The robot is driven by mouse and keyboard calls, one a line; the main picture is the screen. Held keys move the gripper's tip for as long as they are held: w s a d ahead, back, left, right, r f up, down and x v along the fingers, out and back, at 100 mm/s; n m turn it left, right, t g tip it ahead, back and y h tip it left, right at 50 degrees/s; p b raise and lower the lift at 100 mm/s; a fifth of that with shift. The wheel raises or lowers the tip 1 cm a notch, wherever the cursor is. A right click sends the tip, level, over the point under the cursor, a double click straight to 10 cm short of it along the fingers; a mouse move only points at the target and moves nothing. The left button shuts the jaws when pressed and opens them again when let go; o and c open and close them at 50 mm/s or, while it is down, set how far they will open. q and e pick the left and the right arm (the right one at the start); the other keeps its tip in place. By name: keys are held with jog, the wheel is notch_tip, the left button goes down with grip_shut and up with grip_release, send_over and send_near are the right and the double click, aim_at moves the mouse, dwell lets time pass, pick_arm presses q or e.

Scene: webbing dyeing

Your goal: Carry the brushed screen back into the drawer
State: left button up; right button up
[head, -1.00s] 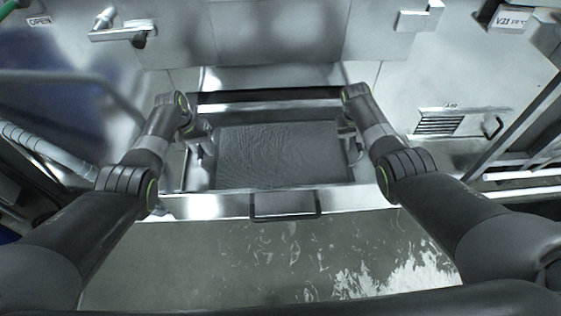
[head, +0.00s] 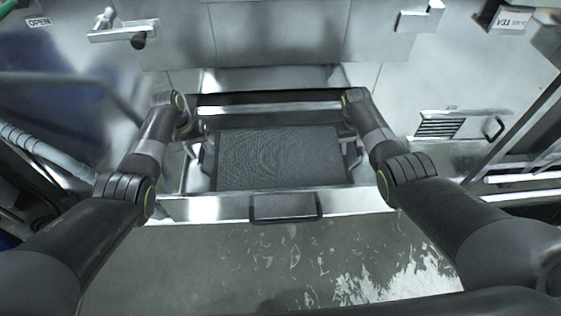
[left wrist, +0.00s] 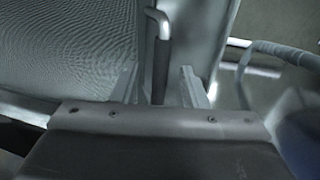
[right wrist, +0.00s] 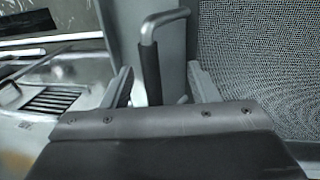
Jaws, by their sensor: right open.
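The screen (head: 280,160), a dark grey mesh panel, lies flat inside the open metal drawer (head: 190,208). It has a handle at each side. In the left wrist view, my left gripper (left wrist: 160,82) is open, with the screen's left handle (left wrist: 160,65) between its fingers and a gap showing. In the right wrist view, my right gripper (right wrist: 162,82) is open around the right handle (right wrist: 150,65), also with a gap. In the head view my wrists largely hide both grippers. Whether the screen rests fully on the drawer bottom is hard to tell.
The drawer's front has a dark bar handle (head: 286,208). Steel cabinet panels stand behind, with a lever (head: 125,35) at upper left and a vented plate (head: 440,124) at right. The floor (head: 230,260) in front is wet and clear.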

jog(key=shift+r, duration=0.15)
pick_arm(q)
notch_tip(320, 180, up, 10)
jog(key=a, duration=0.2)
pick_arm(e)
notch_tip(320, 180, up, 12)
jog(key=a, duration=0.2)
jog(key=shift+a+f, duration=0.2)
jog(key=shift+f, duration=0.05)
dwell(0.5)
